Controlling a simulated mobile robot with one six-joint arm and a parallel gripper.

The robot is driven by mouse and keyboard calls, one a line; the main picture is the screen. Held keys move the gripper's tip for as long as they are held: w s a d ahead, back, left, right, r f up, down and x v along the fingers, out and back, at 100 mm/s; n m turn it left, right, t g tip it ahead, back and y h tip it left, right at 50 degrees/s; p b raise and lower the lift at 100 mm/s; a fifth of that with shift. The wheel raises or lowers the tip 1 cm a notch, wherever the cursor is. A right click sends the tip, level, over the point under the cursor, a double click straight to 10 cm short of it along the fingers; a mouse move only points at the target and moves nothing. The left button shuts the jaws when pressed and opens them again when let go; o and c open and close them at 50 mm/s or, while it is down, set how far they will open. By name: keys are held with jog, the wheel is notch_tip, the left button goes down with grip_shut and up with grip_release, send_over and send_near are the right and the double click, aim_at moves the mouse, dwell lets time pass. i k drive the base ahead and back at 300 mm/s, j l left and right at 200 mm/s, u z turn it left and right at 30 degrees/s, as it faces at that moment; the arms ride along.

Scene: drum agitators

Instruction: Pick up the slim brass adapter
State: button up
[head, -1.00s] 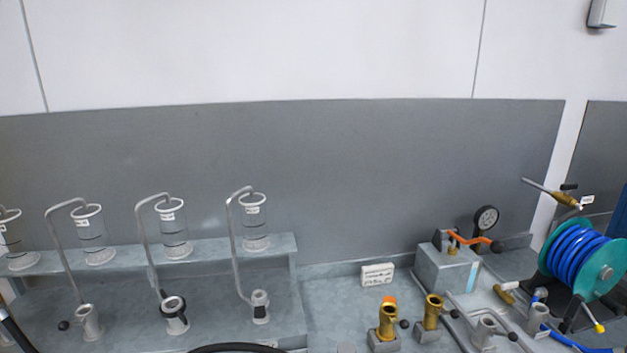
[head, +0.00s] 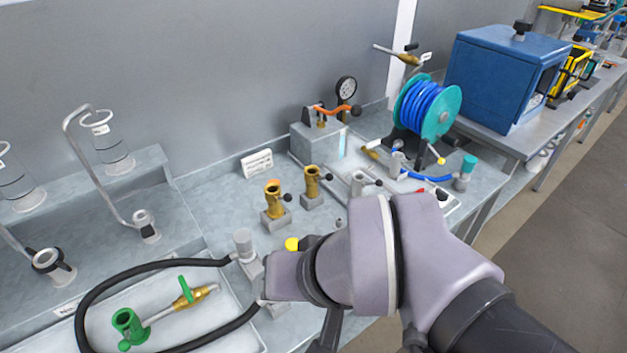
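Two upright brass adapters stand on small grey blocks on the bench in the head view. The left brass adapter (head: 274,200) has a wide open top and a small black knob at its side. The right brass adapter (head: 312,183) looks a little narrower, also with a black knob; I cannot tell for sure which is the slim one. My arm crosses the lower right in front of the bench, nearer the camera than both adapters. My gripper's fingertips cannot be made out; nothing is seen touching either adapter.
A white label card (head: 257,163) stands behind the adapters. A grey block with gauge (head: 345,90) and orange lever is behind right. A blue hose reel (head: 425,107) and blue cabinet (head: 505,75) stand farther right. A white tray (head: 60,330) with a green-handled fitting (head: 187,290) and black hose (head: 100,285) lies front left.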

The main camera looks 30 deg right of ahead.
aim_at(312, 171)
jog(key=i+l+z, duration=0.25)
jog(key=l, duration=0.2)
jog(key=i+l+z, duration=0.25)
jog(key=l, duration=0.15)
jog(key=i+l+z, duration=0.25)
jog(key=k+l, duration=0.1)
